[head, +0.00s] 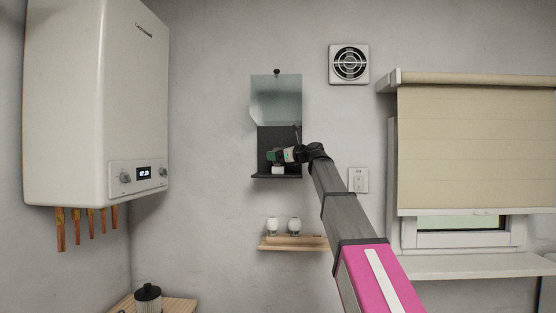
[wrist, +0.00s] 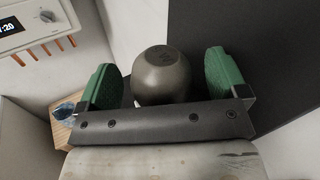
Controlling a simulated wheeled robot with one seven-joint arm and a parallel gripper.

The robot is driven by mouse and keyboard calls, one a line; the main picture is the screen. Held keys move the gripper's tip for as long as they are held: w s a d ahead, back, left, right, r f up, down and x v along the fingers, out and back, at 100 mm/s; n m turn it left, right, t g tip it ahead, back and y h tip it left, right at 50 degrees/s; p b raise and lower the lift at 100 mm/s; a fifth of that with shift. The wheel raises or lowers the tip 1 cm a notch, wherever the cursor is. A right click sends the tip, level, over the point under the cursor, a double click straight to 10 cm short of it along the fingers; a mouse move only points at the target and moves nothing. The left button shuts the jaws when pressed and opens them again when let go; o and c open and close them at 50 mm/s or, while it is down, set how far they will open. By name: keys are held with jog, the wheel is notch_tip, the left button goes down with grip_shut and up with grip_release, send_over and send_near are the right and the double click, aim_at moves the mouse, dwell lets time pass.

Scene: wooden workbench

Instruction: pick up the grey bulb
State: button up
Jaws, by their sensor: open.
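The grey bulb (wrist: 162,76) shows in the wrist view as a rounded, dark grey body with a flat end facing me. It sits between the two green finger pads of my gripper (wrist: 162,84). In the head view my gripper (head: 284,155) is at the dark open-fronted wall box (head: 264,138). A small white piece (head: 278,170) shows just below the gripper, on the box's ledge. The bulb cannot be made out in the head view.
The wall box has a raised clear cover (head: 276,98). Below it, a wooden shelf (head: 285,243) holds two white bulbs (head: 272,226). A white boiler (head: 95,100) hangs at left. A vent (head: 349,64) and switch plate (head: 358,180) are on the wall at right.

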jog(key=shift+w+a, duration=0.2)
jog(key=shift+a, duration=0.1)
jog(key=c, duration=1)
